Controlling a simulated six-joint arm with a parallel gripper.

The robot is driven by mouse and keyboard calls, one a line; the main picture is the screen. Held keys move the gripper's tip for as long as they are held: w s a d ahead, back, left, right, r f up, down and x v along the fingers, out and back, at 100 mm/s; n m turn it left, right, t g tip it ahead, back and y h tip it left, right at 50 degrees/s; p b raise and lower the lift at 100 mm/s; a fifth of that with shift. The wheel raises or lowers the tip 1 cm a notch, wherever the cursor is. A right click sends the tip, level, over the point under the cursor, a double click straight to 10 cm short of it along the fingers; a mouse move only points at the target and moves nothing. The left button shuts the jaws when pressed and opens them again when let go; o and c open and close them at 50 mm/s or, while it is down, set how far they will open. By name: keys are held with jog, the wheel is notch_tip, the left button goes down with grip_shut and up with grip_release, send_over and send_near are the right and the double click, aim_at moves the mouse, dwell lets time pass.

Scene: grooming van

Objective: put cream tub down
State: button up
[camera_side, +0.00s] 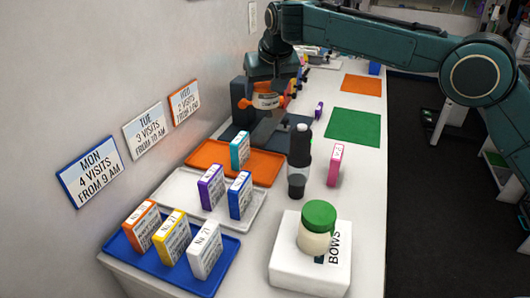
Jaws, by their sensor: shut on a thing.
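My gripper (266,101) is in the upper middle of the side view, pointing down, with its orange fingertips shut around a small pale tub (267,101) that has a dark-marked label. I take this to be the cream tub, though its small size leaves that uncertain. It is held in front of a dark blue stand (239,100), above a grey shape (268,129). I cannot tell whether the tub touches anything below. A cream-coloured jar (314,243) with a green lid stands upright on a white box marked BOWS (288,264), apart from my gripper.
Blue (200,284), white (176,185) and orange (263,165) trays hold upright cards. A black bottle-like object (299,160) and a pink card (335,165) stand right of them. Green (354,126) and orange (362,85) mats lie bare farther back. The wall bounds the left side.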

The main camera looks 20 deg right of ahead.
jog(key=shift+s+a, duration=0.15)
jog(key=shift+a, duration=0.05)
jog(key=shift+f, duration=9.95)
jog(key=shift+f, duration=0.15)
jog(key=o, duration=1)
jog(key=shift+o, duration=0.2)
jog(key=shift+d, duration=0.1)
jog(key=shift+v, duration=0.9)
notch_tip(320, 180, up, 8)
jog(key=shift+s, duration=0.25)
